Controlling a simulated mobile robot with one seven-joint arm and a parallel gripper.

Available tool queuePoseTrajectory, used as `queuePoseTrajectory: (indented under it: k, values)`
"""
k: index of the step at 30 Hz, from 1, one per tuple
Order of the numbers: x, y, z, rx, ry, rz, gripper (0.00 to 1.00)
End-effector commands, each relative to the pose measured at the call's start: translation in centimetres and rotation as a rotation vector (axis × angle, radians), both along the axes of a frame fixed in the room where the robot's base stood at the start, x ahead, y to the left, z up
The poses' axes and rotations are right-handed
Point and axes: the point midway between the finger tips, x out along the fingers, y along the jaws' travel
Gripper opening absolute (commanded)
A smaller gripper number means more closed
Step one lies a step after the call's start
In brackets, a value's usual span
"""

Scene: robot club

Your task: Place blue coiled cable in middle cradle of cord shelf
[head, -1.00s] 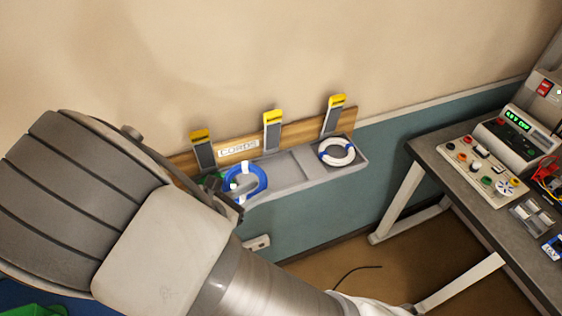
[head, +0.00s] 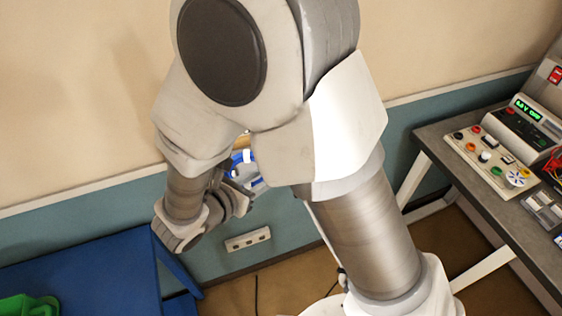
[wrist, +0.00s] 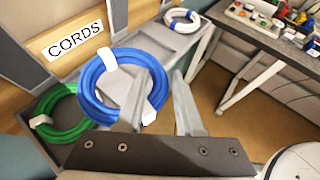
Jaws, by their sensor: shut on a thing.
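The blue coiled cable (wrist: 86,97), a ring with white ties, is in my gripper (wrist: 160,100). The fingers stand on either side of the ring's right part. In the wrist view it covers part of the grey cord shelf (wrist: 179,41), beside the CORDS label. I cannot tell whether it touches the shelf. A green coiled cable (wrist: 62,127) lies in the left cradle and a white one (wrist: 182,20) in the far right cradle. Between them the middle cradle shows bare, partly behind the blue ring. In the head view my arm hides most of the shelf; only bits of blue cable (head: 259,161) show.
A workbench (head: 430,135) with instruments (head: 515,135) stands at the right. A blue table (head: 100,270) with a green container (head: 28,307) is at lower left. A wall socket (head: 247,239) sits below the shelf area. Upright grey posts rise behind the shelf.

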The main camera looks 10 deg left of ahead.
Motion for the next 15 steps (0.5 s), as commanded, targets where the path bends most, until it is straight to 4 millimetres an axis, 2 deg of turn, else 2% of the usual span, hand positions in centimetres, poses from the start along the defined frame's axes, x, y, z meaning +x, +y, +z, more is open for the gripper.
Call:
queuePoseTrajectory:
  k: [5, 15]
  values:
    - [1.2, -0.6, -0.6, 0.0, 0.002, 0.002, 0.0]
    - [7.5, -3.8, -4.4, -0.001, 0.004, 0.001, 0.0]
